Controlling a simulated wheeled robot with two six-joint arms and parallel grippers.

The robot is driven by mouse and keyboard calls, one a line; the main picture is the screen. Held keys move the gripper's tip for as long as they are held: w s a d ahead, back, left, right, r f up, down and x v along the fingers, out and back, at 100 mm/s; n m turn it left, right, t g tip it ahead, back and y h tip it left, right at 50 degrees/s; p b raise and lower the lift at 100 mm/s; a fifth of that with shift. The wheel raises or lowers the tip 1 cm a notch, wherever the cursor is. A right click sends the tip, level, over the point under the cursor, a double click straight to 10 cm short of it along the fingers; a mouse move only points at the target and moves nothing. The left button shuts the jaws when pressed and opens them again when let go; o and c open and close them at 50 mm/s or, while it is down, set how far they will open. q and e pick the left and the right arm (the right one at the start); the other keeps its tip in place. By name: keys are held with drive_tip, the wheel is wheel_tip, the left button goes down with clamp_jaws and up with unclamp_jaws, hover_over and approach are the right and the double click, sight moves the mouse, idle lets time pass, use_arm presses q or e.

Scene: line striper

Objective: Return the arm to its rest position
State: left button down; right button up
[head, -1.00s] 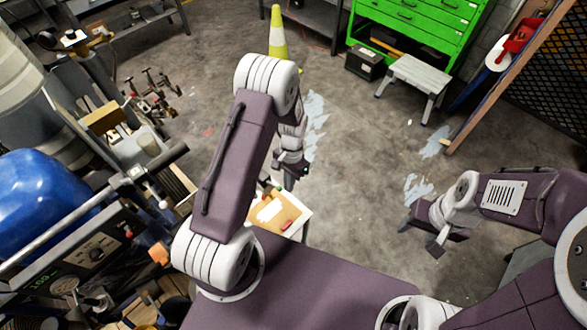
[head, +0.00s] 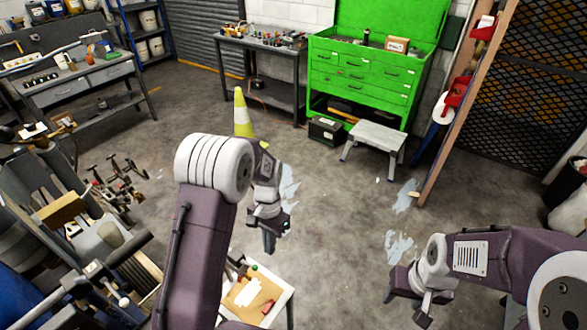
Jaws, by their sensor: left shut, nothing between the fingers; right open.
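My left arm reaches up from the bottom, bends at a white elbow joint and ends in my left gripper (head: 269,243). That gripper points down, is shut and holds nothing. It appears above and beyond the small white table with a tan board (head: 258,293), apart from it. My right arm comes in from the right edge, and my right gripper (head: 404,296) hangs low over the floor at the lower right. Its fingers are apart and empty.
A yellow traffic cone (head: 243,114) stands behind my left elbow. A grey step stool (head: 375,138) and a green tool cabinet (head: 362,80) stand at the back. Machinery with a blue part (head: 50,290) crowds the left.

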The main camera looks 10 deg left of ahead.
use_arm(q)
drive_tip(key=shift+f, duration=0.1)
drive_tip(key=s+f+n+t+b, duration=0.3)
drive_tip(key=s+n+b, duration=0.1)
drive_tip(key=s+b, duration=0.4)
drive_tip(key=shift+s+a+n+t+b, duration=0.35)
drive_tip(key=shift+s+n+t+b, duration=0.05)
drive_tip(key=shift+s, duration=0.7)
drive_tip(key=shift+s, duration=0.15)
drive_tip(key=shift+f, duration=0.1)
idle(0.5)
